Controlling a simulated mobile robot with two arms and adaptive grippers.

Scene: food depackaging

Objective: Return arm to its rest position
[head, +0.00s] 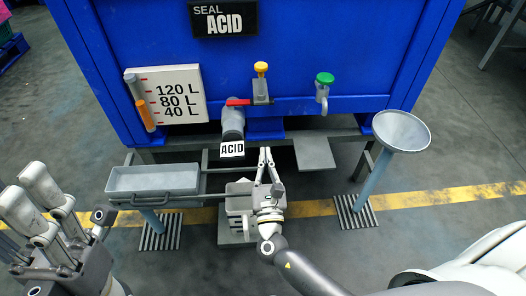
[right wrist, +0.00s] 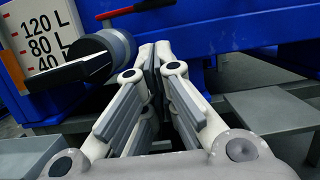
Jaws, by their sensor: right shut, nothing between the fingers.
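My right gripper (head: 265,155) is shut and empty in the middle of the head view, just right of the pipe labelled ACID (head: 232,140). It also shows in the right wrist view (right wrist: 155,50), its fingers together with nothing between them. The pipe (right wrist: 115,50) lies left of the fingers there and looks apart from them. My left gripper (head: 35,190) is at the lower left of the head view, its two fingers apart and nothing seen between them.
A blue tank (head: 330,60) with a red-handled valve (head: 238,101), a yellow knob (head: 261,68) and a green knob (head: 324,78) fills the back. A grey tray (head: 155,178) stands left. A round-topped stand (head: 402,130) is right. A grey box (head: 238,203) sits below my right gripper.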

